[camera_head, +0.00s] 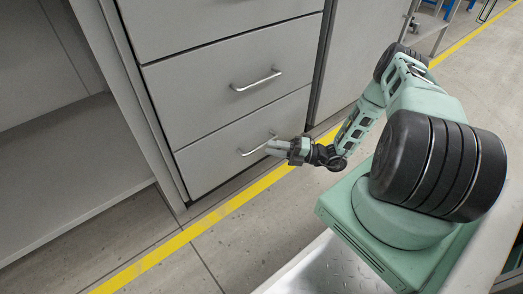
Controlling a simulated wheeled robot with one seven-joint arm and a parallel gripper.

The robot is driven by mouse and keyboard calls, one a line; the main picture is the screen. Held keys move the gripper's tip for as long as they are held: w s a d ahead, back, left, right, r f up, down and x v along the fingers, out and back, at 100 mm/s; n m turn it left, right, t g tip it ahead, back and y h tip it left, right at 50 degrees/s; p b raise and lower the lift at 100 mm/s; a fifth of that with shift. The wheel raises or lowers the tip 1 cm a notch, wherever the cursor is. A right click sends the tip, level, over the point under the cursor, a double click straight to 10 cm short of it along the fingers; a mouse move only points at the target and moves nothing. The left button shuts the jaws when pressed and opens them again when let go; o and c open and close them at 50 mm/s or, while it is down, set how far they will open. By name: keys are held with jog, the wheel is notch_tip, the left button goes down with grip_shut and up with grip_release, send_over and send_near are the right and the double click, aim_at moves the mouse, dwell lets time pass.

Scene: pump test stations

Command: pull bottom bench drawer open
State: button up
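The bottom bench drawer (212,161) is a grey front, flush with the cabinet. Its silver bar handle (250,151) shows in the head view, with its right end partly hidden by my gripper. My gripper (270,146) is at the right part of this handle, reaching in from the right. The fingers are small in the picture, and I cannot tell whether they are open or closed around the bar, or whether they touch it.
The middle drawer (205,95) with its handle (257,81) is shut above. An open shelf bay (70,165) is at left. A yellow line (215,216) runs along the floor before the cabinet. The floor (225,250) in front of the drawer is clear.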

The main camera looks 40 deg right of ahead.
aim_at(261, 146)
jog(key=shift+b+x, duration=0.6)
jog(key=shift+x, duration=1.7)
